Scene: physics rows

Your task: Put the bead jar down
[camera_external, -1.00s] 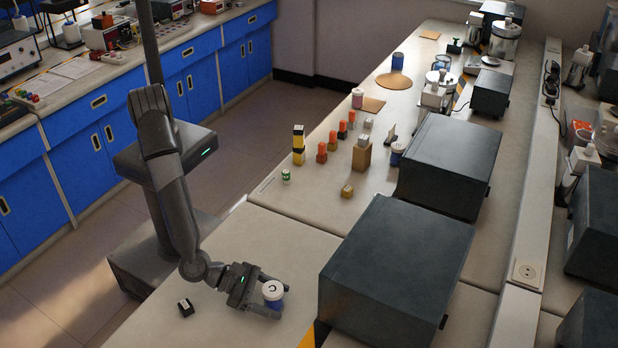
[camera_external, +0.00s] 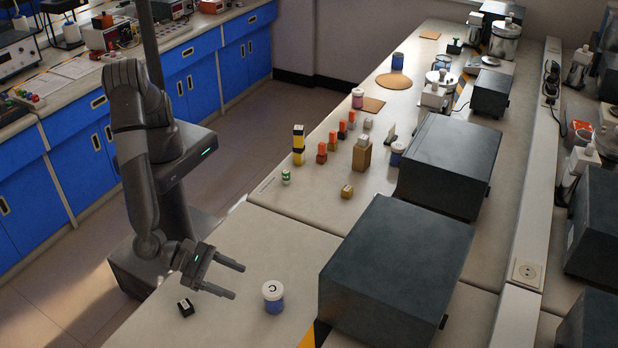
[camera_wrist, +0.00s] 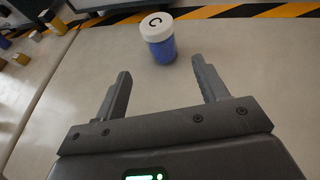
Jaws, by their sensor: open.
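The bead jar (camera_external: 273,297) is a small blue jar with a white lid marked "C". It stands upright on the near bench top, left of the large dark box. It also shows in the wrist view (camera_wrist: 158,40), upright and beyond the fingertips. My gripper (camera_external: 238,281) is open and empty, to the left of the jar and apart from it. In the wrist view both fingers (camera_wrist: 163,75) are spread with bare bench between them.
A small black block (camera_external: 186,308) lies left of the jar, near my gripper. Two large dark boxes (camera_external: 395,270) stand on the right. Several coloured blocks (camera_external: 322,153) and a small green jar (camera_external: 286,177) stand farther back.

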